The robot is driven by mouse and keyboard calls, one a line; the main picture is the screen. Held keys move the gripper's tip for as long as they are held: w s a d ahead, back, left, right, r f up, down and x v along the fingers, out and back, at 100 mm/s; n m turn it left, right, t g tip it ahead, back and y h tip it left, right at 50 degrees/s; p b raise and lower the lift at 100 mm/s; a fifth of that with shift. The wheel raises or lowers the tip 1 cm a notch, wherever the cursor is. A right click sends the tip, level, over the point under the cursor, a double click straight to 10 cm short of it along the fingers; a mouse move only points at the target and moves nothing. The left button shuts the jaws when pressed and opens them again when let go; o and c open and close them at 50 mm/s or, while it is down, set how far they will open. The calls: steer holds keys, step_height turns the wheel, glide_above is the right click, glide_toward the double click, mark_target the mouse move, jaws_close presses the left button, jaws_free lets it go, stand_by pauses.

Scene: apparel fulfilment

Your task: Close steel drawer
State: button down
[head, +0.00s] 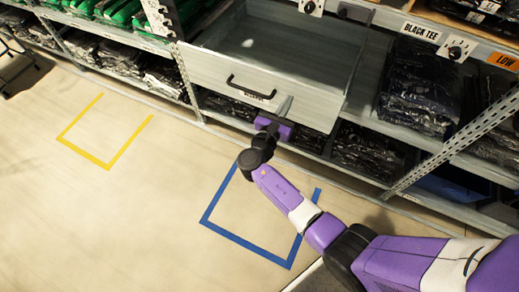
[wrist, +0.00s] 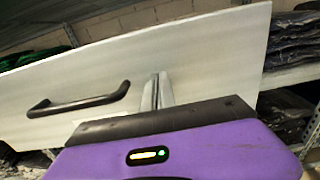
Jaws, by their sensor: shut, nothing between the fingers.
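The grey steel drawer (head: 255,84) is pulled out of the shelf and looks empty inside. Its front panel has a black bar handle (head: 249,88), which also shows at the left in the wrist view (wrist: 78,101). My gripper (head: 285,106) is in front of the drawer front, to the right of and a little below the handle. Its fingers (wrist: 157,92) are shut together and empty, pointing at the bare panel. I cannot tell whether the fingertips touch the panel.
Shelves with black bagged garments (head: 418,85) stand right of the drawer and below it. Green garments (head: 110,10) lie at the upper left. A perforated upright (head: 450,150) stands at the right. The floor has blue tape (head: 245,250) and yellow tape (head: 85,152) and is clear.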

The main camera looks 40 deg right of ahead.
steer(key=b+x, duration=0.2)
steer(key=x, duration=0.9)
steer(key=shift+w+d+f+b, duration=0.15)
steer(key=shift+d+b, duration=0.1)
steer(key=shift+b, duration=0.15)
steer(key=shift+w+d+r, duration=0.25)
steer(key=shift+d, duration=0.2)
